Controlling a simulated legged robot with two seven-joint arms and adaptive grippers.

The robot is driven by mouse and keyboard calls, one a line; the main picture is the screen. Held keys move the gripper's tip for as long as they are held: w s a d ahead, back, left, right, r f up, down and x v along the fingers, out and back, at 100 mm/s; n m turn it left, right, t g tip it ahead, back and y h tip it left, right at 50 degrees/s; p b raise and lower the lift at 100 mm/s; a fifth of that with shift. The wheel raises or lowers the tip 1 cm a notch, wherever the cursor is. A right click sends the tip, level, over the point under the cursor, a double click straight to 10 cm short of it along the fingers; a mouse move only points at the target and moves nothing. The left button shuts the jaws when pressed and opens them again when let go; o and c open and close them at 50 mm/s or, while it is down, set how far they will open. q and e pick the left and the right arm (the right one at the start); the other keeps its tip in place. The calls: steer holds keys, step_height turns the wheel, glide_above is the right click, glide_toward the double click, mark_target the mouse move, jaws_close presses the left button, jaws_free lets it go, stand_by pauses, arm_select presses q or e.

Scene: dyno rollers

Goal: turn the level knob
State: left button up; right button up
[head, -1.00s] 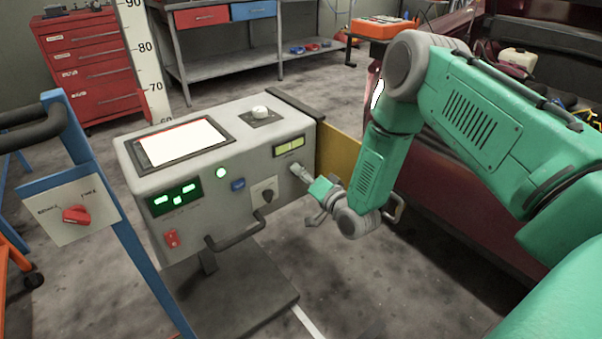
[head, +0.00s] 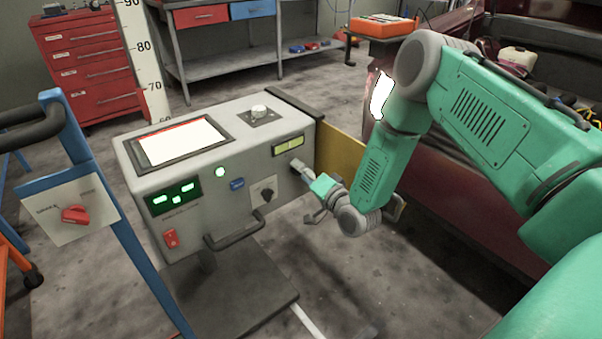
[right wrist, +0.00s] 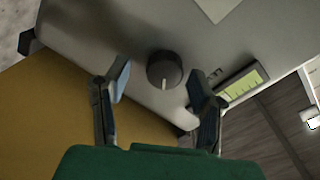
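The level knob (right wrist: 164,70) is a round dark knob with a pale pointer line, seen in the right wrist view on the grey machine face beside a yellow-green gauge (right wrist: 242,86). In the head view my right gripper (head: 300,169) is at the right end of the machine's front, below the gauge (head: 288,146), and hides the knob. In the right wrist view the right gripper (right wrist: 160,92) is open, its fingers spread to the left and right of the knob with gaps on both sides. My left gripper is not in view.
The grey machine (head: 205,235) also carries a second dark knob (head: 264,191), a front handle (head: 236,232) and a red switch (head: 170,238). A yellow panel (head: 338,152) adjoins its right side. A blue frame (head: 98,185) with a red knob (head: 75,214) stands at left.

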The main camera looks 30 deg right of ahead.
steer(key=shift+s, duration=0.1)
steer(key=s, duration=1.1)
steer(key=shift+s+d, duration=0.35)
steer(key=s+a+f+n+g+y+p, duration=0.1)
steer(key=s+a+f+n+g, duration=0.55)
steer(key=a+f, duration=0.2)
steer(key=s+a+f+n+g+h, duration=0.1)
steer(key=s+n+g, duration=0.2)
steer(key=s, duration=0.7)
steer(key=s+a+f+n+g+h+p, duration=0.1)
steer(key=s+f+n+g, duration=0.1)
steer(key=s+g, duration=0.5)
steer(key=s+n, duration=0.1)
steer(key=s, duration=0.2)
steer(key=shift+s, duration=0.4)
